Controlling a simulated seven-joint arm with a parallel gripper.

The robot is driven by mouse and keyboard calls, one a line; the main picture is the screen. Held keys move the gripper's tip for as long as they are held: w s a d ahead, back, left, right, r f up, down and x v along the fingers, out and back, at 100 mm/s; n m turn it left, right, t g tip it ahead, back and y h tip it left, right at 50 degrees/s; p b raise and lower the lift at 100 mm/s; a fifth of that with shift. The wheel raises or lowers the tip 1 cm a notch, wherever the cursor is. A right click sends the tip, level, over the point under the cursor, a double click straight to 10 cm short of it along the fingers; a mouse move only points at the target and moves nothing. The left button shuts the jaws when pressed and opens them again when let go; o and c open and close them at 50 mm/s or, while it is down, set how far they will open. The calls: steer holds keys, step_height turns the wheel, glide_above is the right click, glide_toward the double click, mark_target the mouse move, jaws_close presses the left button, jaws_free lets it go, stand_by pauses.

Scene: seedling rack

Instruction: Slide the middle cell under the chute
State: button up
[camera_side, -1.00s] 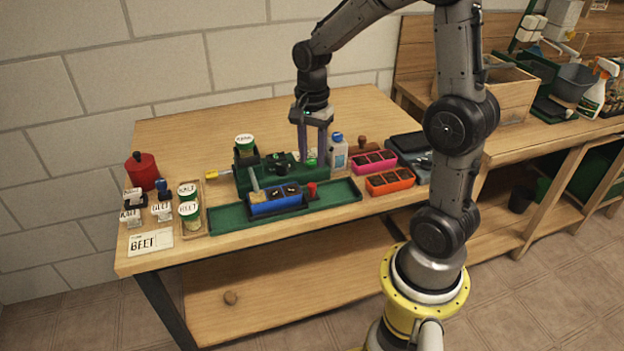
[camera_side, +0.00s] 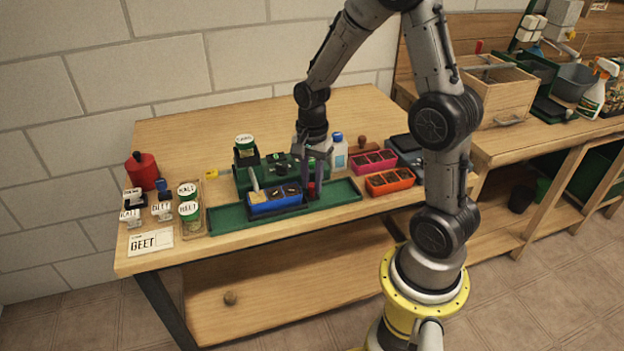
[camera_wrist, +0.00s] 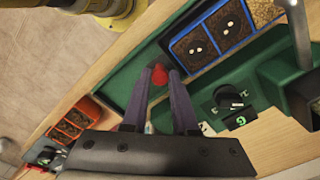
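The blue tray (camera_side: 275,207) of several cells sits in a dark carriage on the long green track (camera_side: 345,190). In the wrist view the blue tray (camera_wrist: 212,55) shows two dark soil cells with pale seeds and one cell of tan grains. A red knob (camera_side: 312,189) stands at the carriage's right end. My gripper (camera_side: 313,190) points down with its fingers either side of it. The wrist view shows the red knob (camera_wrist: 159,74) between my fingertips (camera_wrist: 160,73); whether they touch it is unclear.
A green-lidded jar (camera_side: 244,143) sits on the seeder's left. Orange (camera_side: 390,187) and pink (camera_side: 374,168) trays and a white bottle (camera_side: 339,155) stand right. Jars, stamps and a BEET card (camera_side: 151,242) lie left. The track's right end is clear.

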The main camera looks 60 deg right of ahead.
mark_target(296, 188)
jaws_close()
stand_by(1.0)
steer(key=shift+w+a, duration=1.45)
steer(key=shift+o, duration=2.3)
jaws_free()
